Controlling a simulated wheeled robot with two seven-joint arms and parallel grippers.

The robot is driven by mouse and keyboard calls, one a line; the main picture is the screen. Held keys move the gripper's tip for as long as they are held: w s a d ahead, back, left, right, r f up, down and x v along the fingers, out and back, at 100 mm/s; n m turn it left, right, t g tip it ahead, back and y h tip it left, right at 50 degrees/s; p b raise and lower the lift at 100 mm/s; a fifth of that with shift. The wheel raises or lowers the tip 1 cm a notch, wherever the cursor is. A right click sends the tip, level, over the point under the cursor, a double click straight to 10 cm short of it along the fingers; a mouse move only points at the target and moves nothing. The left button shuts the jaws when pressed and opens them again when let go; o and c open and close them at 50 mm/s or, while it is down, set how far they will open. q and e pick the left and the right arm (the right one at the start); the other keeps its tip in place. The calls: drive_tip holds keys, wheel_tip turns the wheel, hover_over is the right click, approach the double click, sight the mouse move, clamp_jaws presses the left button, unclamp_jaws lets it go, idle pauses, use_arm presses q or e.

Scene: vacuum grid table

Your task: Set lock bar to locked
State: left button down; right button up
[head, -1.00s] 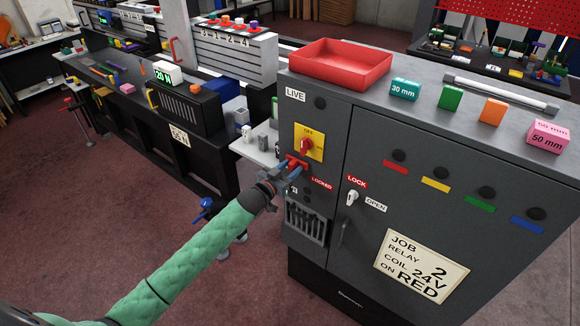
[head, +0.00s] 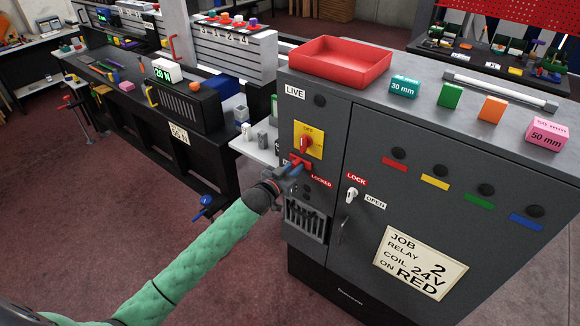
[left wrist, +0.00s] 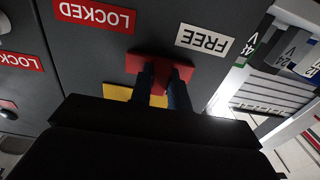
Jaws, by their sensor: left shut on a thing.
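The red lock bar (head: 303,163) is on the front of the grey cabinet, below the yellow plate with the red switch (head: 306,144). My left gripper (head: 290,171) is shut on it, with its blue fingers covering part of it. In the left wrist view, which is upside down, the bar (left wrist: 160,66) lies between the red LOCKED label (left wrist: 94,16) and the white FREE label (left wrist: 204,40). Its end is between my two fingertips (left wrist: 164,80). In the head view the LOCKED label (head: 321,181) is just right of and below the bar. My right gripper is not in view.
A second handle (head: 351,195) sits to the right between LOCK and OPEN labels. A slotted rack (head: 305,220) is below my gripper. A red tray (head: 340,62) and several coloured blocks stand on the cabinet top. A pale shelf (head: 257,145) juts out at left.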

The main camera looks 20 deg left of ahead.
sight(309, 168)
use_arm(q)
drive_tip(key=d, duration=0.2)
drive_tip(key=s+d, duration=0.1)
drive_tip(key=shift+s+d, duration=0.2)
drive_tip(key=shift+d, duration=0.2)
drive_tip(key=c, duration=1.3)
unclamp_jaws()
